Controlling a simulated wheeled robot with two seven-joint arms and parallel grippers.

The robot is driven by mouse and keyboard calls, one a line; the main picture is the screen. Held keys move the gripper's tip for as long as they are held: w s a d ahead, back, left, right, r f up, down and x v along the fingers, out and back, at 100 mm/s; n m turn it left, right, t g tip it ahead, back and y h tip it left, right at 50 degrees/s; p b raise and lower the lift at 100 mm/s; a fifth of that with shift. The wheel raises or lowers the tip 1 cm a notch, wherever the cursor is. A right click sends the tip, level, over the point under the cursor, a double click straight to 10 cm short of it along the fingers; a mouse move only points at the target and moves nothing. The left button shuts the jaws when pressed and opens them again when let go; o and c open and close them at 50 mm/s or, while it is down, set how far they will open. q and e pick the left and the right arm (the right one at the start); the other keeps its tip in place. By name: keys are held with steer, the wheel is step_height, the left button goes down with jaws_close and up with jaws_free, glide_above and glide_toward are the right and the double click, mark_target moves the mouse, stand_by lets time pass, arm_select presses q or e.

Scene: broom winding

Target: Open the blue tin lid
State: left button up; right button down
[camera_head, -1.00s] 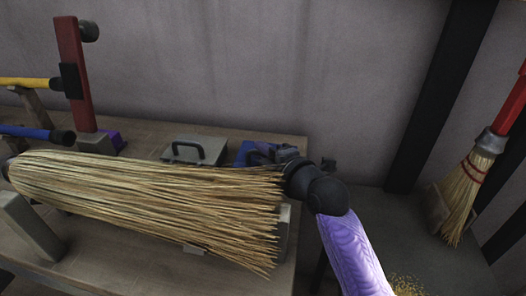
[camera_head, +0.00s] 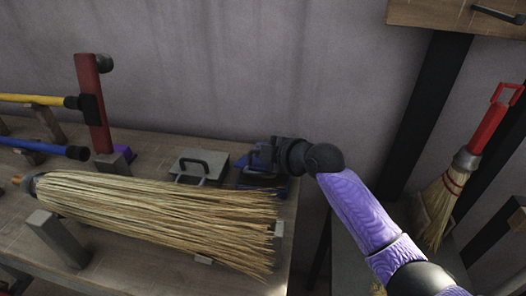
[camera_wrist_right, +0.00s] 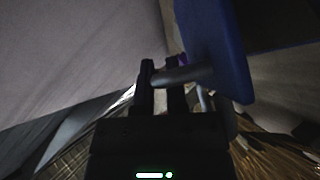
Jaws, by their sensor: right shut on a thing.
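The blue tin (camera_head: 281,188) stands on the bench's right end, partly hidden by my right gripper. Its blue lid (camera_head: 243,160) shows beside the gripper and looks tilted up, though the angle is hard to judge. In the right wrist view the lid (camera_wrist_right: 217,45) is a blue panel just right of the fingers, with a grey bar handle (camera_wrist_right: 184,75) reaching between them. My right gripper (camera_head: 257,155) is shut on that handle; its fingers (camera_wrist_right: 161,85) also show in the right wrist view. My left gripper is not in view.
A grey tin (camera_head: 200,166) with a handle sits left of the blue one. A large straw broom head (camera_head: 150,212) lies along the front of the bench. A red post (camera_head: 93,105) stands at left. A red-handled broom (camera_head: 445,205) leans at right.

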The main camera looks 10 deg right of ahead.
steer(key=shift+w+d+r+m+g, duration=0.2)
steer(key=shift+w+r+m+g, duration=0.2)
steer(key=shift+w+m+g, duration=0.25)
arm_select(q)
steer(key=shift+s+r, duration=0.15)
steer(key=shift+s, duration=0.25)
arm_select(e)
steer(key=shift+g, duration=0.25)
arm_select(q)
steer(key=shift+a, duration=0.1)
arm_select(e)
steer(key=c, duration=0.7)
jaws_free()
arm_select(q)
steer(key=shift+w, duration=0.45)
arm_select(e)
steer(key=shift+o, duration=0.2)
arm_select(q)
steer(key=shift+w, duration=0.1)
arm_select(e)
steer(key=shift+r, duration=0.1)
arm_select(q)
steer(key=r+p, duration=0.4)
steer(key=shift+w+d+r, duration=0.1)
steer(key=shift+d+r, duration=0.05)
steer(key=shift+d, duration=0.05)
arm_select(e)
steer(key=v, duration=1)
steer(key=shift+f, duration=0.2)
